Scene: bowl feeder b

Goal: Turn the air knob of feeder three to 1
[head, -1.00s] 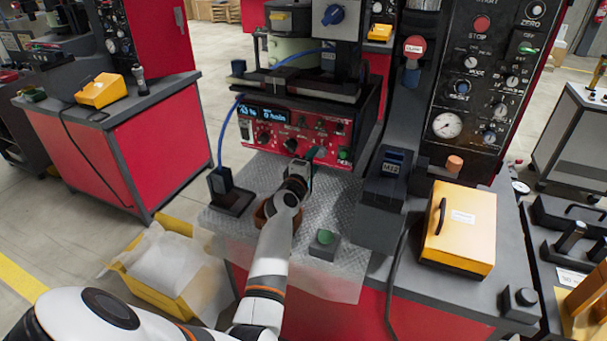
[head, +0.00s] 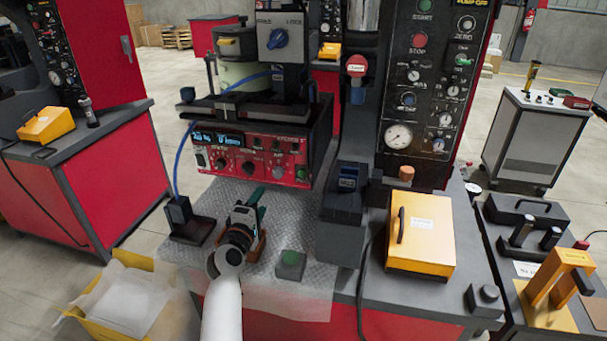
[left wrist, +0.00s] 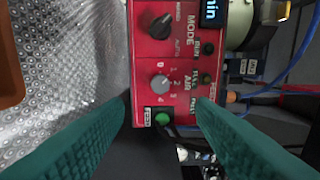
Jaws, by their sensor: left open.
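The red feeder control panel (head: 205,162) faces me at the centre-left of the head view. Its grey air knob (head: 278,172) is near the panel's lower right; in the left wrist view the knob (left wrist: 160,84) sits beside the word AIR and a numbered scale. Its exact setting is too small to tell. My left gripper (head: 257,199) is in front of and below the panel, apart from it. Its green fingers are open and empty, and the knob shows between them in the left wrist view (left wrist: 165,106). My right gripper is not in view.
A black mode knob (left wrist: 159,26) and a green button (left wrist: 162,119) are near the air knob. An orange-brown tray (head: 257,246) lies under my left gripper.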

